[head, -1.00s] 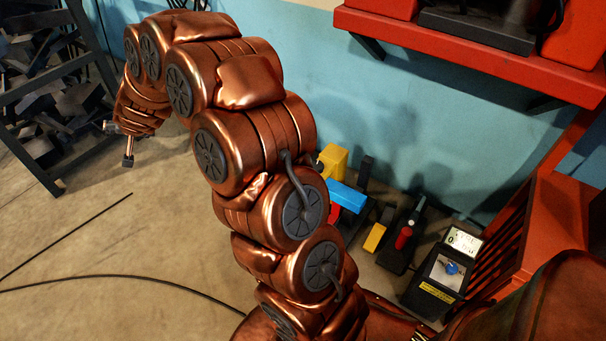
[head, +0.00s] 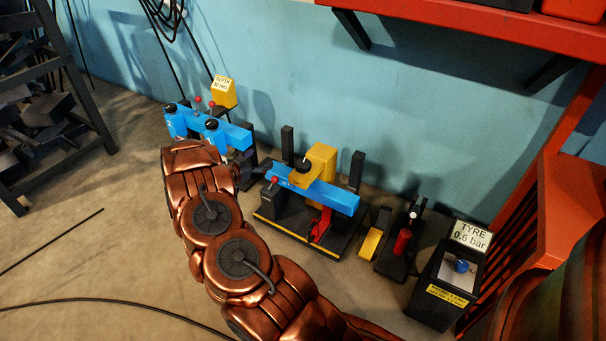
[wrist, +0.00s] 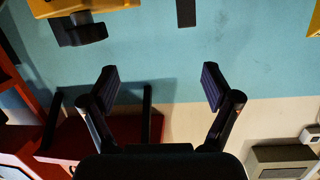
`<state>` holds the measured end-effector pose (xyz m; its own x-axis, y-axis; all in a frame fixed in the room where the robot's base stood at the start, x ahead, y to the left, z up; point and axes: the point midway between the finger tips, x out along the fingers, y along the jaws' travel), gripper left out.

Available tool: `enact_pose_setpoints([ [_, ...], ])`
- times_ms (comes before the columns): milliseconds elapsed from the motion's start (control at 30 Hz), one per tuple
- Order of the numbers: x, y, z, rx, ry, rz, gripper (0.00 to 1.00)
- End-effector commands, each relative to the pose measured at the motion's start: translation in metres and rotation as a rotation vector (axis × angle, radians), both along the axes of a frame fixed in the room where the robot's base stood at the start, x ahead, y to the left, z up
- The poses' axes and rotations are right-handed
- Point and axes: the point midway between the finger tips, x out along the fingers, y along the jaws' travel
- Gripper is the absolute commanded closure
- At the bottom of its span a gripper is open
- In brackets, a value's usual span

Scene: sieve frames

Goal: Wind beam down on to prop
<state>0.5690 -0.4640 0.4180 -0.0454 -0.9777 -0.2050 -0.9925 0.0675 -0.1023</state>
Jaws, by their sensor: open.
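A blue beam (head: 335,196) lies across a black-based stand in the middle of the head view, with a yellow post (head: 324,160) behind it. A black knob (head: 302,168) sits above the beam at the yellow part. A red prop (head: 321,226) stands under the beam; whether they touch, I cannot tell. My gripper is largely hidden behind my arm in the head view, near the beam's left end. In the wrist view my gripper (wrist: 158,88) is open, with nothing between its fingers. A yellow part with a black knob (wrist: 82,30) shows beyond it at upper left.
Another blue beam device (head: 230,133) with black knobs and a yellow sign (head: 223,92) stands at the left. A red cylinder device (head: 402,242) and a tyre pressure box (head: 445,275) stand at right. A red shelf (head: 450,35) overhangs. Front floor has a cable.

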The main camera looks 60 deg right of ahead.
Motion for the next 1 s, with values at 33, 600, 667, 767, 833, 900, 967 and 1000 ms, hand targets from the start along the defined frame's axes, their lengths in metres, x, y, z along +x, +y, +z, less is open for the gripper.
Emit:
enact_pose_setpoints([
  [33,-0.021,-0.009,-0.020,-0.039,0.031,-0.055,0.12],
  [600,-0.103,-0.050,-0.041,-0.186,0.141,-0.260,0.12],
  [667,-0.106,-0.059,-0.042,-0.186,0.141,-0.260,0.12],
  [767,-0.110,-0.073,-0.042,-0.185,0.141,-0.259,0.12],
  [833,-0.113,-0.082,-0.042,-0.185,0.140,-0.258,0.12],
  [900,-0.115,-0.090,-0.042,-0.185,0.139,-0.258,0.12],
  [967,-0.116,-0.095,-0.041,-0.185,0.139,-0.256,0.12],
  [1000,-0.117,-0.097,-0.041,-0.185,0.139,-0.256,0.12],
])
